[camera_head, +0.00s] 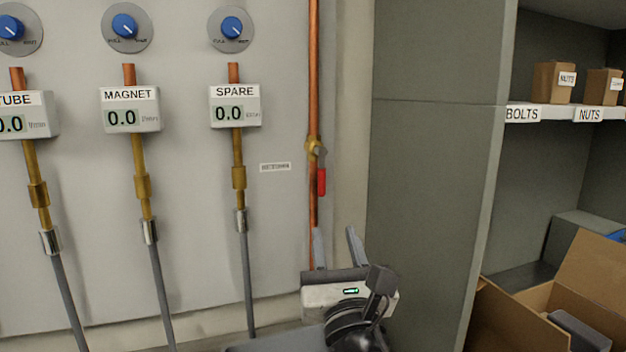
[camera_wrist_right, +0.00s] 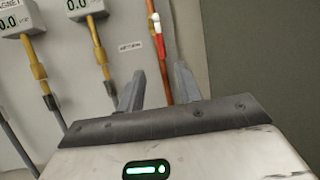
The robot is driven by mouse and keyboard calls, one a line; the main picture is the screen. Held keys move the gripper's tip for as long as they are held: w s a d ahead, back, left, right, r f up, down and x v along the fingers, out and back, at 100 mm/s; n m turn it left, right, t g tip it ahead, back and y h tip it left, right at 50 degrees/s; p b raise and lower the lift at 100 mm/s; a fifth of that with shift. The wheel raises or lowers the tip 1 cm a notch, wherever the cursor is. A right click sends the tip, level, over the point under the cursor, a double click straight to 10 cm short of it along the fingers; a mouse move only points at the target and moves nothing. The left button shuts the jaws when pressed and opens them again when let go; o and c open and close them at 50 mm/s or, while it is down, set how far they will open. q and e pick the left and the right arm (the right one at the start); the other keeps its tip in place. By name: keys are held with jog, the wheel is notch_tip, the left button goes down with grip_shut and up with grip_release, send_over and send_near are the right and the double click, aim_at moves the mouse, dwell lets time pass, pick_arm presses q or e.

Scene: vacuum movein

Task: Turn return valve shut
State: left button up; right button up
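The return valve (camera_head: 315,149) has a brass body on a vertical copper pipe (camera_head: 314,70). Its red handle (camera_head: 321,182) hangs down, roughly along the pipe. The valve shows in the right wrist view too, with the red handle (camera_wrist_right: 160,46) beyond and between the finger directions. My right gripper (camera_head: 335,238) is below the valve, with its two fingers apart, pointing up, and nothing between them. Its open fingers (camera_wrist_right: 157,78) also show in the right wrist view. The handle is clear of the fingers. My left gripper is out of view.
Gauges marked MAGNET (camera_head: 131,109) and SPARE (camera_head: 235,106), with blue knobs and hoses, are on the wall to the left. A small label (camera_head: 275,167) sits beside the valve. A grey cabinet (camera_head: 430,170) stands close on the right. An open cardboard box (camera_head: 510,318) is lower right.

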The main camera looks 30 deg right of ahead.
aim_at(322, 181)
jog(key=p+x, duration=0.3)
jog(key=x, duration=1.2)
jog(key=shift+w+p, duration=0.15)
jog(key=shift+p, duration=0.15)
grip_shut()
